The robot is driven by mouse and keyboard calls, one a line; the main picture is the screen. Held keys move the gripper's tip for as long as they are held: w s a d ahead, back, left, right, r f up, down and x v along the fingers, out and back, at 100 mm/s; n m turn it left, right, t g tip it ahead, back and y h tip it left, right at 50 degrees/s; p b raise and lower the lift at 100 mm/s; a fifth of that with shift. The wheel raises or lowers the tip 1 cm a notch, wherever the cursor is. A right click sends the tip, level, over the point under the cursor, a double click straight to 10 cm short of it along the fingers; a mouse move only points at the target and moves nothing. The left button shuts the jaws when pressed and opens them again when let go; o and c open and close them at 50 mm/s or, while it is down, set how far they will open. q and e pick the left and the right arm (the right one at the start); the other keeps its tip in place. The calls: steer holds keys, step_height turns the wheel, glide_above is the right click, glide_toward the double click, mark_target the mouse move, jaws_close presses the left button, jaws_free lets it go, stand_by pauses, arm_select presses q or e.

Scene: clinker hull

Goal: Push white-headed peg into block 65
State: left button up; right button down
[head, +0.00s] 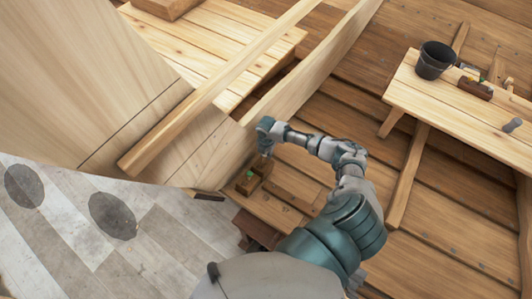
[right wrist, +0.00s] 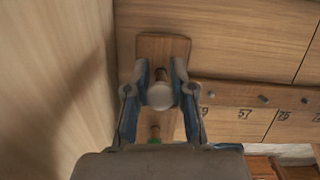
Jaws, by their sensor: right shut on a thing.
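My right gripper (right wrist: 160,72) is shut on the white-headed peg (right wrist: 160,96), with one finger on each side of its round white head. Behind the peg is a wooden block (right wrist: 163,47), set upright in the right wrist view. The fingers hide the peg's shank, so I cannot tell how deep it sits. No number 65 is readable on the block. In the head view my right gripper (head: 264,158) is over small wooden blocks (head: 247,183) beside the plank wall; the peg cannot be made out there. My left gripper is not in view.
A green-topped peg (right wrist: 155,141) is just below the white head. To the right runs a strip (right wrist: 250,96) with several dark pegs above handwritten numbers, including 57 and 75. A pale plank wall (right wrist: 60,80) stands close on the left. A bench (head: 470,105) carries a dark bucket (head: 435,60).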

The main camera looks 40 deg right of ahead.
steer(key=shift+a+f, duration=0.15)
steer(key=shift+f, duration=0.35)
steer(key=shift+s, duration=0.1)
steer(key=c, duration=0.9)
jaws_free()
steer(key=shift+r, duration=0.1)
step_height(320, 180, up, 8)
steer(key=d+p, duration=0.2)
steer(key=p, duration=0.4)
steer(key=shift+w+d+f, duration=0.15)
steer(key=shift+w+f, duration=0.05)
steer(key=shift+w, duration=0.25)
